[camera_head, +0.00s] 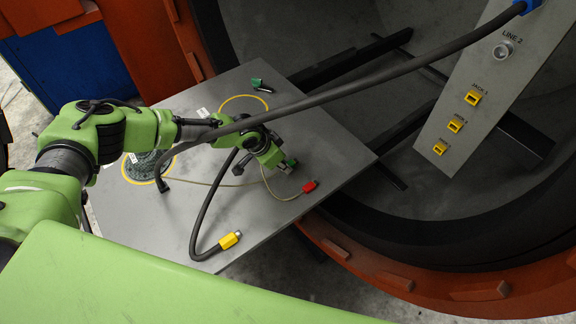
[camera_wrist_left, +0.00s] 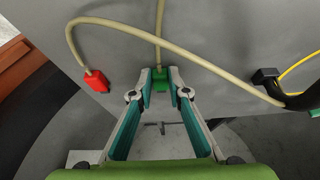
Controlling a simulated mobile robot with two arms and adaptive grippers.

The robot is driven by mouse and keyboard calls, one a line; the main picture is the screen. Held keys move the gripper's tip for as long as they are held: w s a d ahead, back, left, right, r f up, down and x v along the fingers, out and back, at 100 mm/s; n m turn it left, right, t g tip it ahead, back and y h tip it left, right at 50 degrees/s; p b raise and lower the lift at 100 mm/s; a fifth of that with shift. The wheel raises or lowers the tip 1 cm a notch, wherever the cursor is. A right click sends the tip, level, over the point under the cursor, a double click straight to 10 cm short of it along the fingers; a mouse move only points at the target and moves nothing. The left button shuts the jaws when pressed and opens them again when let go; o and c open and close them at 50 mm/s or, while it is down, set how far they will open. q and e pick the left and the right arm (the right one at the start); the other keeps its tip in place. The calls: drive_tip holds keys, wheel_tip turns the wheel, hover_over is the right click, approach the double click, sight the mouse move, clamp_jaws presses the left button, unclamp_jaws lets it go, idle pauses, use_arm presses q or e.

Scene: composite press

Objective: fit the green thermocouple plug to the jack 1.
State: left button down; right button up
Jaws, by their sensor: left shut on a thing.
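My left gripper (camera_head: 283,168) is shut on the green thermocouple plug (camera_head: 291,163), above the grey table near its right edge. In the left wrist view, the fingertips (camera_wrist_left: 160,80) close around the green plug (camera_wrist_left: 160,74), and its pale cable runs up from it. The fingers partly hide the plug. Three yellow jacks, at the top (camera_head: 473,97), middle (camera_head: 455,125) and bottom (camera_head: 440,149), sit on the grey sloped panel (camera_head: 480,60) at the right. Their small labels are too blurred to tell which is jack 1. The plug is well apart from the panel. My right gripper is out of view.
A red plug (camera_head: 310,186) lies on the table (camera_head: 330,150). A yellow connector (camera_head: 230,240) on a dark cable lies at its front. A green piece (camera_head: 261,85) lies at the back. A thick dark cable (camera_head: 350,92) crosses above my left arm to the panel's top. Dark bars (camera_head: 410,125) span the press opening.

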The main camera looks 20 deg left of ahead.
use_arm(q)
drive_tip(key=shift+r, duration=0.2)
idle(0.4)
drive_tip(key=shift+r+p, duration=0.6)
drive_tip(key=shift+p, duration=0.1)
drive_tip(key=shift+r+p, duration=1.7)
drive_tip(key=shift+r, duration=0.15)
